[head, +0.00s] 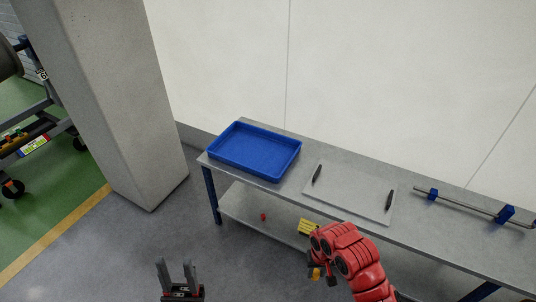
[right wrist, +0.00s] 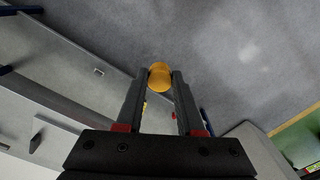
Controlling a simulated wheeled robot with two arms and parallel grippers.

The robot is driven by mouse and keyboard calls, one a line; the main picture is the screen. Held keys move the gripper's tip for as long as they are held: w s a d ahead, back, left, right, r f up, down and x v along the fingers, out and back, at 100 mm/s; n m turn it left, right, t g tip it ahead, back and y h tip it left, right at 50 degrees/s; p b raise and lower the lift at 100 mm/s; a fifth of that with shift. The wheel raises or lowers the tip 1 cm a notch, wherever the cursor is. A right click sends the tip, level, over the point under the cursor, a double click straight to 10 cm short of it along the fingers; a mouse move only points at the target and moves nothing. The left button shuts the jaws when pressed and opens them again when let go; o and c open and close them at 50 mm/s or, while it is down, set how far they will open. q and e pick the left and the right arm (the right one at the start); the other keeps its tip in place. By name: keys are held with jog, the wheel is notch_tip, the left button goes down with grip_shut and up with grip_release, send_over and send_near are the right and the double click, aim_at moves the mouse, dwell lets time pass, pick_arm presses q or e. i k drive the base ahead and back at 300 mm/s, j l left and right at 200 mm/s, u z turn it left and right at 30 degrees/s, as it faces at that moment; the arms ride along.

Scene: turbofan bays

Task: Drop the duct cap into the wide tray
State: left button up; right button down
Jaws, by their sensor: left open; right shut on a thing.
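The wide blue tray (head: 254,169) stands empty on the left end of the grey bench in the head view. The duct cap is a small orange-yellow round piece (right wrist: 160,76) held between the fingertips of my right gripper (right wrist: 159,84) in the right wrist view. In the head view the cap (head: 315,273) shows only as a small orange patch, partly hidden by the red arm. My right gripper is in front of the bench, apart from the tray and to its lower right. My left gripper (head: 179,277) is open and empty, low in front of the bench.
The bench (head: 415,238) also carries a pale flat board (head: 350,192) with two dark handles and a rail (head: 468,204) with blue blocks. A yellow item (head: 308,227) and a small red item (head: 263,216) are on the lower shelf. A concrete pillar (head: 115,95) stands left.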

aim_at(258, 152)
jog(key=i+j+z, duration=0.15)
jog(key=i+j, duration=0.45)
jog(key=i, duration=0.15)
jog(key=i+j+z, duration=0.15)
jog(key=i+j, duration=0.5)
jog(key=i+j+z, duration=0.2)
jog(key=i+j, duration=0.45)
jog(key=j, duration=0.15)
